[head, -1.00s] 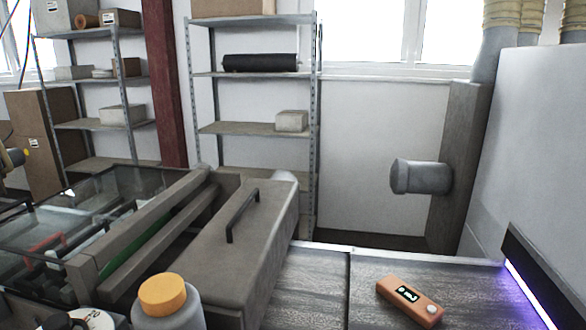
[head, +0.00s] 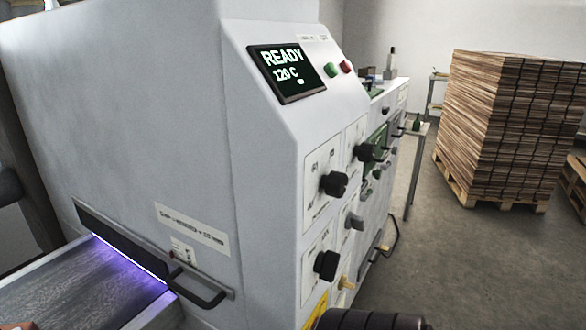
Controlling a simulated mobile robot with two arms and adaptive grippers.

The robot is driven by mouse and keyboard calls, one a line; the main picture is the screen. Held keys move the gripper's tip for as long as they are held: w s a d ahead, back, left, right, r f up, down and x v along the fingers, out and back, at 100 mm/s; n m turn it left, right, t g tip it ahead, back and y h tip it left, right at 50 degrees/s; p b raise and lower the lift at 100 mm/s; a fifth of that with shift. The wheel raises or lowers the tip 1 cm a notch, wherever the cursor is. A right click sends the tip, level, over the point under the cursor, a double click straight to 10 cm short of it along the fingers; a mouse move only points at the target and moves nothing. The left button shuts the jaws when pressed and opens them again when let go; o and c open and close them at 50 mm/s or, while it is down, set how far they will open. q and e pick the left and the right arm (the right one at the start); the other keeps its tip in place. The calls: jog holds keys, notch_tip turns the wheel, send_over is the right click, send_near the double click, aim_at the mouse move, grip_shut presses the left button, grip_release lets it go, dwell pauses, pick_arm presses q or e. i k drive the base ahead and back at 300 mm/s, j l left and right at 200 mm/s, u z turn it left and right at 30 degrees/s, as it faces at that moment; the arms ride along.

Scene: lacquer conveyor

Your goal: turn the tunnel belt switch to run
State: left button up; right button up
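The grey-white tunnel machine (head: 150,110) fills the left and middle of the head view. Its slanted front panel carries several dark rotary knobs, among them an upper left knob (head: 334,183), a lower left knob (head: 326,265), an upper right knob (head: 368,153) and a greyer lever-like knob (head: 353,222). The panel labels are too small to read, so I cannot tell which knob is the belt switch or how it is set. A display (head: 287,73) reads READY 120 C.
A green button (head: 331,69) and a red button (head: 346,67) sit beside the display. A belt (head: 75,290) enters a purple-lit slot at lower left, near a dark handle (head: 200,290). A board stack (head: 510,125) stands on a pallet at right. Open floor (head: 440,255) lies between.

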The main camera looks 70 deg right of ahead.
aim_at(357, 222)
jog(key=k+l+z, duration=0.1)
jog(key=l, duration=0.4)
jog(key=k+l+z, duration=0.15)
jog(key=k+l, duration=0.15)
jog(key=l, duration=0.2)
jog(key=k+l+z, duration=0.1)
jog(key=l, duration=0.45)
jog(key=k+l+z, duration=0.1)
jog(key=k+l, duration=0.15)
jog(key=l, duration=0.3)
jog(key=k+l+z, duration=0.1)
jog(key=l, duration=0.45)
jog(key=k+l+z, duration=0.15)
jog(key=l, duration=0.4)
jog(key=k+l+z, duration=0.1)
jog(key=l, duration=0.45)
